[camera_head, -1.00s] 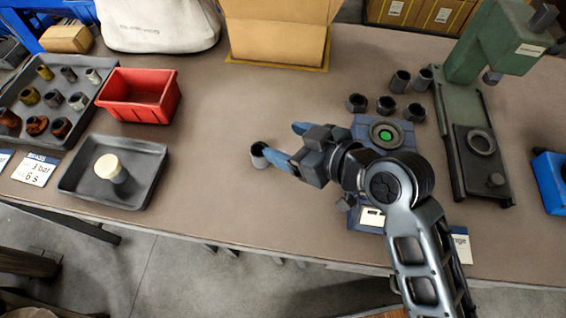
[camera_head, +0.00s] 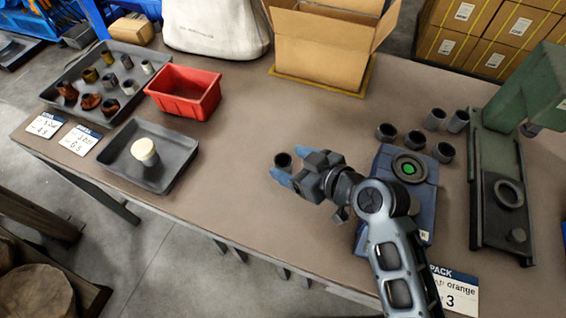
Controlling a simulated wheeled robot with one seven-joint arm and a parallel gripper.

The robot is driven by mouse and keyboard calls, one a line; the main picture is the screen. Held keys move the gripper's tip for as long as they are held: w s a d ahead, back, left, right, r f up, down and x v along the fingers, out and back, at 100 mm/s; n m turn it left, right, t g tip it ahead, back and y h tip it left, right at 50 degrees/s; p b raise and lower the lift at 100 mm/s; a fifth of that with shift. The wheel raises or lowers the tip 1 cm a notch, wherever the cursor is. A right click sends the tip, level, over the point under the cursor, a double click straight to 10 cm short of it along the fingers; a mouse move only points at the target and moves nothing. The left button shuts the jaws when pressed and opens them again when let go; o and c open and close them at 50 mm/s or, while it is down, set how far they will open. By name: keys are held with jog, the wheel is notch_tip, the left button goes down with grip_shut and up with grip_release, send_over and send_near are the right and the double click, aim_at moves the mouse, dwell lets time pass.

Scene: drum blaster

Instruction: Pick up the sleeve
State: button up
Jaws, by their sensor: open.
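A dark hollow sleeve (camera_head: 283,160) stands upright on the brown bench, left of centre, its open top showing. My gripper (camera_head: 284,172) is low over the bench with its blue fingers pointing left at the sleeve. The near finger is just in front of the sleeve; the far finger is mostly hidden behind the gripper body. I cannot tell whether the fingers touch the sleeve. The jaws are open. Several similar dark sleeves (camera_head: 414,140) stand to the right, beside a green press.
A blue device with a green button (camera_head: 408,168) sits right of my gripper, partly behind my arm. The green press (camera_head: 490,190) is at far right. A black tray (camera_head: 178,170) with a pale-topped piece, a red bin (camera_head: 205,104) and a cardboard box (camera_head: 318,50) stand left and behind.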

aim_at(278, 158)
jog(key=shift+x, duration=2.6)
jog(key=shift+c, duration=0.2)
jog(key=c, duration=1.2)
